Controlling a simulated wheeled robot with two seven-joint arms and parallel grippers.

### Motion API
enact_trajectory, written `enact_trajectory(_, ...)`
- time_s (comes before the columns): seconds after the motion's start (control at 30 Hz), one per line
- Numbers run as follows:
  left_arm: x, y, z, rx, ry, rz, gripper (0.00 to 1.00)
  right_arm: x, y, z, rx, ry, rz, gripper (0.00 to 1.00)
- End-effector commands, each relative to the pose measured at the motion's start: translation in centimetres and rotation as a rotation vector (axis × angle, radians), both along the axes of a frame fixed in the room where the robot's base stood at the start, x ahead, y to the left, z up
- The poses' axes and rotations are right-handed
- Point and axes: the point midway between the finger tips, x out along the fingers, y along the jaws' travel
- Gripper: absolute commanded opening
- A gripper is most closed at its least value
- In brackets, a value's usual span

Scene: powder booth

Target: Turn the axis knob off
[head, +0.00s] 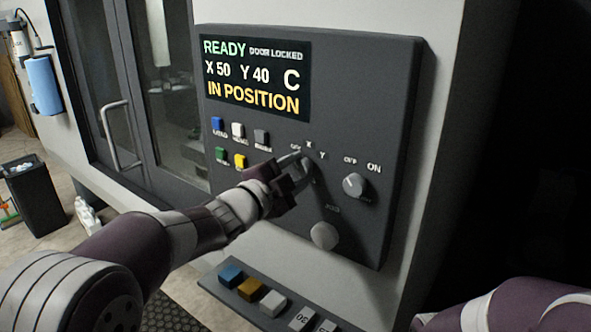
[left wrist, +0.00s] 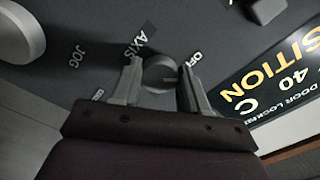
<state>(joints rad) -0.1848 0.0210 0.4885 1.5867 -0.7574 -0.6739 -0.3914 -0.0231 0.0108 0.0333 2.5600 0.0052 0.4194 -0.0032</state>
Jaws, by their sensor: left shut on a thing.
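The axis knob (left wrist: 158,73) is a small dark round knob on the grey control panel, between my left fingertips in the left wrist view. A short line shows on its right side, towards the "OFF" label; its exact setting is hard to tell. The word "AXIS" stands beside it. My left gripper (left wrist: 160,82) is shut on the knob, one finger on each side. In the head view, my left gripper (head: 303,166) reaches the panel under the "X" and "Y" labels and mostly hides the knob. My right gripper is out of view.
The panel's screen (head: 255,80) reads "READY", "DOOR LOCKED", "X 50 Y 40 C" and "IN POSITION". A grey off/on knob (head: 354,186) sits to the right and a larger round knob (head: 324,236) below. Several coloured buttons lie left. A ledge with coloured blocks (head: 272,303) is beneath.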

Motion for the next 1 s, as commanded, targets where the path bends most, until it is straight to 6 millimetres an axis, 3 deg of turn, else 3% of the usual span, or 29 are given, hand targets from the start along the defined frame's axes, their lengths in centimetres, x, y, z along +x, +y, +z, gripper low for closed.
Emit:
enact_trajectory(0.4,-0.01,-0.03,-0.13,-0.111,0.083,0.000,0.13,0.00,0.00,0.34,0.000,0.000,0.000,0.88)
enact_trajectory(0.87,-0.01,-0.03,-0.18,-0.121,0.091,0.000,0.13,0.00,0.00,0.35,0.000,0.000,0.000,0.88)
enact_trajectory(0.9,0.00,-0.02,-0.19,-0.121,0.091,0.000,0.50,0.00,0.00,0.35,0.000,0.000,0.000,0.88)
enact_trajectory(0.97,-0.01,-0.02,-0.17,-0.120,0.090,0.000,0.69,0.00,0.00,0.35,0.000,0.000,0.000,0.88)
enact_trajectory(1.0,-0.01,-0.03,-0.16,-0.120,0.090,0.000,0.69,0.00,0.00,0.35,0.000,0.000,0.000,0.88)
